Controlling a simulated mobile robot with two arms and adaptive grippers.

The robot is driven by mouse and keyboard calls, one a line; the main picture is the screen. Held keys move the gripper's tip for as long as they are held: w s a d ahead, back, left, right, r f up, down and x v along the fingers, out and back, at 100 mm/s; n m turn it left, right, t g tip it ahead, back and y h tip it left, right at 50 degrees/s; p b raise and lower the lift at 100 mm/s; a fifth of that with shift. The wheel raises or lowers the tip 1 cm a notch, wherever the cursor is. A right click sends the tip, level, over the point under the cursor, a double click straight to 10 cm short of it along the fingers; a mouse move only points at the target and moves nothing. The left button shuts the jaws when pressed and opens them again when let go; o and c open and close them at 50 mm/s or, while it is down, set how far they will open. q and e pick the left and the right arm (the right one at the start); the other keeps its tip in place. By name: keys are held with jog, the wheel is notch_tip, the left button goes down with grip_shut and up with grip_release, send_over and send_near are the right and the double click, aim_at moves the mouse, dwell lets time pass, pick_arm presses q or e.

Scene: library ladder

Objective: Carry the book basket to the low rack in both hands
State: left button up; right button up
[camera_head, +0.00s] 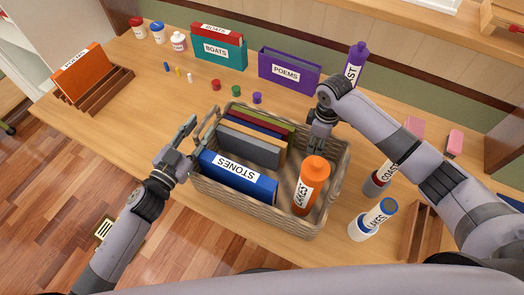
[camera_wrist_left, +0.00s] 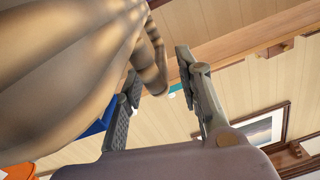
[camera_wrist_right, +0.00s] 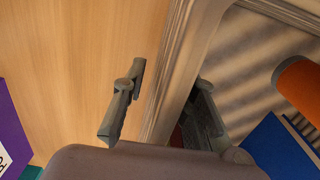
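The wicker book basket (camera_head: 335,185) stands on the wooden table. It holds a blue "STONES" book (camera_head: 237,177), a grey book (camera_head: 250,148), several thinner books behind and an orange bottle (camera_head: 311,186). My left gripper (camera_head: 188,138) is open at the left end; the left wrist view shows the basket handle (camera_wrist_left: 155,65) near its parted fingertips. My right gripper (camera_head: 320,140) is open over the right rim; the right wrist view shows the basket wall (camera_wrist_right: 180,75) between its fingers. I cannot tell which wooden rack is the low one.
A wooden rack (camera_head: 105,90) with an orange "POEMS" book (camera_head: 82,72) is at the left. Another wooden rack (camera_head: 420,225) is at the right. A teal "BOATS" box (camera_head: 218,50) and purple "POEMS" box (camera_head: 289,70) stand behind. A white bottle (camera_head: 373,220) is right of the basket.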

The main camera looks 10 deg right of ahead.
pick_arm(q)
grip_shut()
pick_arm(e)
grip_shut()
dwell(0.4)
pick_arm(q)
jog(key=shift+w+r, duration=0.1)
jog(key=shift+r, duration=0.15)
pick_arm(e)
jog(key=shift+w+r, duration=0.2)
